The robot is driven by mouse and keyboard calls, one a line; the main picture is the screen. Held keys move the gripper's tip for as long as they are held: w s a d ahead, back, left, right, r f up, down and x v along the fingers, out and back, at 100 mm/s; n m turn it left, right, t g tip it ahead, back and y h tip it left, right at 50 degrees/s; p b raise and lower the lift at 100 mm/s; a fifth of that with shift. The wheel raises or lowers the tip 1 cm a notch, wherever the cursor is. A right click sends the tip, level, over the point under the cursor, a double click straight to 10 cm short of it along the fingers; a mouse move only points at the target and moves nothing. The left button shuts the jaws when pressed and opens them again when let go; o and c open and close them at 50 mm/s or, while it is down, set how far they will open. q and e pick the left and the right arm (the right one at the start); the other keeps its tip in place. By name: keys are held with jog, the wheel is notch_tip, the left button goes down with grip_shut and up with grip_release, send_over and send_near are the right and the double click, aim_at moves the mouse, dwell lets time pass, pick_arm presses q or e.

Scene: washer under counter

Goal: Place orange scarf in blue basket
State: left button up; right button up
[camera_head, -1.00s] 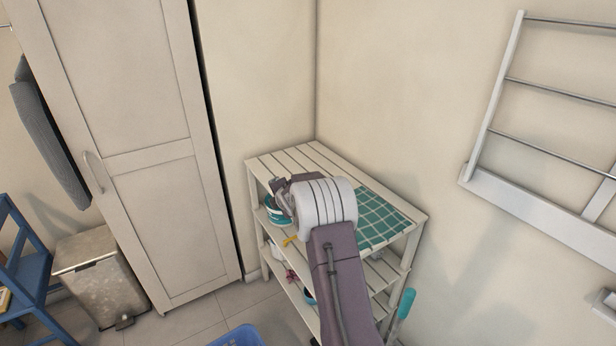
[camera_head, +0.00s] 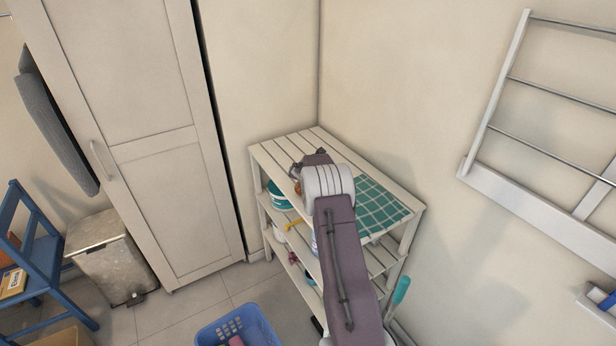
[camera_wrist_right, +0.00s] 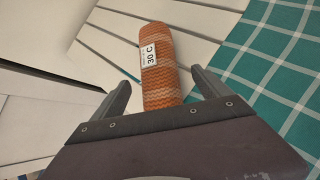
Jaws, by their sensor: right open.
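The orange scarf (camera_wrist_right: 160,62) is a rolled, knitted bundle with a white "30 C" label. It lies on the white slatted shelf top (camera_head: 268,152), beside the teal checked cloth. In the head view only a small orange bit (camera_head: 298,187) shows past my right arm. My right gripper (camera_wrist_right: 161,84) is open over the scarf, with the near end of the roll between its fingers. They do not appear closed on it. The blue basket (camera_head: 207,334) stands on the floor at the bottom of the head view, with something pink in it. My left gripper is out of view.
The teal checked cloth (camera_head: 375,208) covers the right part of the shelf top. Lower shelves hold a teal-and-white tub (camera_head: 279,198) and other items. A metal bin (camera_head: 105,262) and blue chair (camera_head: 40,260) stand left; a tall cabinet (camera_head: 150,130) is behind.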

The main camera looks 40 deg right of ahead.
jog(key=shift+x, duration=1.05)
jog(key=shift+c, duration=0.9)
jog(key=shift+r, duration=0.1)
jog(key=c, duration=1.5)
notch_tip(320, 180, up, 4)
jog(key=p, duration=0.2)
jog(key=shift+p, duration=0.4)
jog(key=s+d+r+p, duration=0.1)
jog(key=s+r, duration=0.1)
jog(key=s, duration=0.1)
jog(key=s+d+r+p, duration=0.1)
jog(key=s+r+p, duration=0.1)
jog(key=s, duration=0.2)
jog(key=s+d+r+p, duration=0.1)
jog(key=s+r, duration=0.2)
jog(key=s, duration=0.1)
jog(key=shift+s+d+p, duration=0.1)
jog(key=shift+d+p, duration=0.25)
jog(key=shift+d, duration=0.05)
